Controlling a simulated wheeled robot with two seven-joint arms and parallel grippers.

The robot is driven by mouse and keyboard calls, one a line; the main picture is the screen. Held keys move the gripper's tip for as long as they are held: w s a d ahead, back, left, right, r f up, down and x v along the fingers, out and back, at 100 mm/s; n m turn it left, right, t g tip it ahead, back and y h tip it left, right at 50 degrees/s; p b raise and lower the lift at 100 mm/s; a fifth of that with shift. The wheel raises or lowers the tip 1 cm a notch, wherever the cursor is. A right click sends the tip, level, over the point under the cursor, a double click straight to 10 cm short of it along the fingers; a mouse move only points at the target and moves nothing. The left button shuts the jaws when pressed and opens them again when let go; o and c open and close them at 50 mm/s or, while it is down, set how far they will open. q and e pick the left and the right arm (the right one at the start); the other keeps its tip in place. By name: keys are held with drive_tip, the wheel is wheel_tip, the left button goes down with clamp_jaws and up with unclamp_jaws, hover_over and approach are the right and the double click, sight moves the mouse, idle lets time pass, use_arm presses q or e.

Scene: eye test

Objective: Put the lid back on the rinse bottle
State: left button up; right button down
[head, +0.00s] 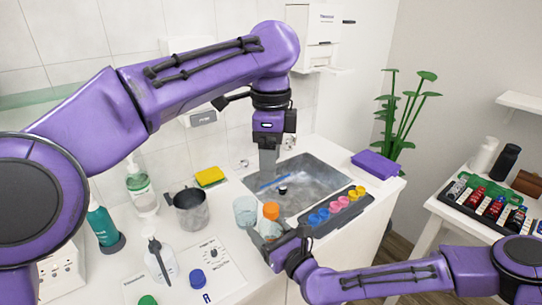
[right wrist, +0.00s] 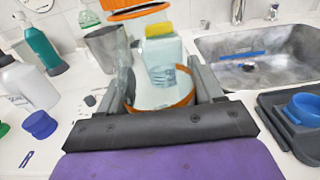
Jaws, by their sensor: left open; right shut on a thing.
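My right gripper (head: 285,243) is shut on a clear container with an orange top (head: 271,211), at the counter's front edge. In the right wrist view, its see-through wall and an orange ring (right wrist: 187,101) show between the fingers (right wrist: 160,85). My left gripper (head: 268,162) is open, pointing down near the sink's left edge, apart from the container. A white bottle with a dark spout (head: 161,262) stands on the counter at left. A blue cap (head: 197,277) and a green cap (head: 148,300) lie in front of it. I cannot tell for certain which bottle is the rinse bottle.
A clear beaker (head: 245,211) stands just left of the held container. A grey jug (head: 189,212), a yellow sponge (head: 210,176) and a teal bottle (head: 103,226) stand behind. The sink (head: 313,172) holds a blue stick. A dark tray (head: 312,230) with coloured cups lies at right.

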drive_tip(key=shift+c, duration=0.5)
unclamp_jaws()
drive_tip(key=b+v, duration=0.2)
drive_tip(key=v, duration=0.8)
drive_tip(key=shift+s+d+b, duration=0.15)
drive_tip(key=shift+s+b, duration=0.05)
drive_tip(key=shift+b, duration=0.2)
